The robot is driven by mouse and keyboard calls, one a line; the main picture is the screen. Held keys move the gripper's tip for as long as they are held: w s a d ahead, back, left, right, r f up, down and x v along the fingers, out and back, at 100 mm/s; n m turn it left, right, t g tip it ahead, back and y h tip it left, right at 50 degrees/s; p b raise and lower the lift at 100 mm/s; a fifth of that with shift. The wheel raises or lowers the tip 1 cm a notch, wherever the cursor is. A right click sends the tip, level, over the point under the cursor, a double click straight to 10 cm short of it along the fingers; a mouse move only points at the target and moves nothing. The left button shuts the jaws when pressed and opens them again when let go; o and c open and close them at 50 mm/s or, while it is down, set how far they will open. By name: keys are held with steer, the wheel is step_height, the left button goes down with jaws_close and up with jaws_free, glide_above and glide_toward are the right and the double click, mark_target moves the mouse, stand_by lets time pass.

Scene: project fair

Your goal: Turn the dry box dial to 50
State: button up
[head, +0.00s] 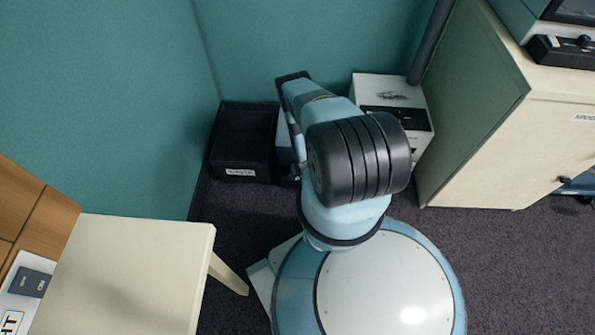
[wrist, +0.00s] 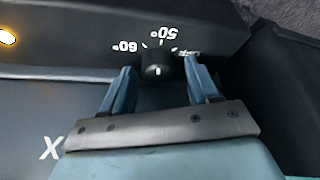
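The dry box dial (wrist: 158,64) is a small black knob with a short white line, on a dark panel in the wrist view. The printed 50 (wrist: 169,33) and 60 (wrist: 125,46) appear upside down beyond it, with 60 to the left. Another mark by the right fingertip is partly hidden. I cannot tell which value the dial is set to. My gripper (wrist: 159,68) is open, with one finger on each side of the dial and a visible gap on both sides. In the head view my arm hides the gripper and dial.
An orange lamp (wrist: 8,37) glows at the left of the wrist view. In the head view, a black labelled bin (head: 243,142) and a white box (head: 392,91) stand on either side of my arm. A cream table (head: 130,270) is at left, a cabinet (head: 500,130) at right.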

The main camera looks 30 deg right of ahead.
steer(key=v, duration=1.3)
steer(key=shift+r, duration=0.35)
steer(key=shift+a, duration=0.15)
steer(key=w+f+m, duration=0.1)
steer(key=f+m, duration=0.1)
steer(key=f, duration=0.2)
steer(key=w+f+m+g+h, duration=0.1)
steer(key=w+f+m, duration=0.1)
steer(key=f, duration=0.2)
steer(key=w+d+f+m+h, duration=0.1)
steer(key=w+f+m, duration=0.1)
steer(key=f, duration=0.2)
steer(key=shift+f+m, duration=0.3)
steer(key=shift+f, duration=0.05)
stand_by(0.3)
steer(key=shift+h, duration=0.3)
steer(key=c, duration=1)
